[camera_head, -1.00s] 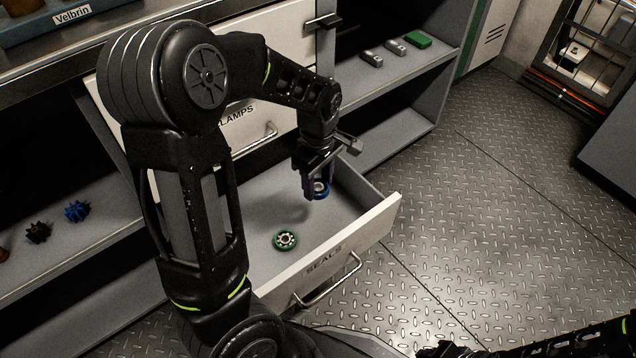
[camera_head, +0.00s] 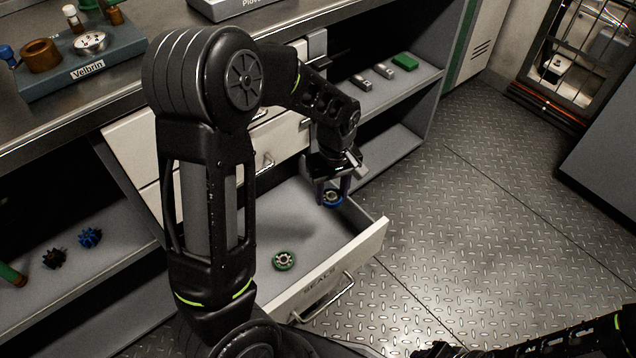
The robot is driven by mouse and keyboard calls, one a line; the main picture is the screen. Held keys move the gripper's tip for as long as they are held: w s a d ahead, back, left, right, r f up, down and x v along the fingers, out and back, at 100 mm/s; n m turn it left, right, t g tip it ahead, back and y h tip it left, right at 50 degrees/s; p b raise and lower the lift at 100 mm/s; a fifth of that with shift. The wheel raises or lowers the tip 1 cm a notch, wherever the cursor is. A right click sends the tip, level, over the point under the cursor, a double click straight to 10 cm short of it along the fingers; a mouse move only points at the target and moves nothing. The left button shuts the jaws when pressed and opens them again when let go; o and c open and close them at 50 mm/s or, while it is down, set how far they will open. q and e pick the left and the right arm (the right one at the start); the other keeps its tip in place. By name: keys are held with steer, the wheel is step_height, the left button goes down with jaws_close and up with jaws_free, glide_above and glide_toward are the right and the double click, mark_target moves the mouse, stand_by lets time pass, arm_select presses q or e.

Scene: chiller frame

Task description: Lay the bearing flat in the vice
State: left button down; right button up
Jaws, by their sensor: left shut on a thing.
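A bearing with a blue outer ring and a metallic centre (camera_head: 333,198) is between the fingers of my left gripper (camera_head: 333,190), which is shut on it. The gripper points down over the far right part of the open drawer marked SEALS. The gap between the bearing and the drawer floor is hard to judge. A second bearing, with a green ring (camera_head: 284,260), lies flat on the drawer floor, nearer the front. My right gripper (camera_head: 440,350) is only partly visible at the bottom edge, dark and unclear. No vice can be made out in view.
The open drawer (camera_head: 335,280) juts out over the metal floor. Above it, the bench carries a tray labelled Velbrin (camera_head: 125,48) with several small parts. Shelves hold a green block (camera_head: 405,62), grey blocks and gears (camera_head: 90,238).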

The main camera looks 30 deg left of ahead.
arm_select(q)
steer(key=w+d+r+m+p, duration=0.3)
steer(key=d+r+m+p, duration=0.6)
steer(key=p, duration=0.6)
step_height(320, 180, up, 3)
steer(key=shift+f+m+p, duration=0.2)
steer(key=shift+m+p, duration=0.1)
steer(key=shift+m, duration=0.8)
steer(key=shift+w, duration=0.1)
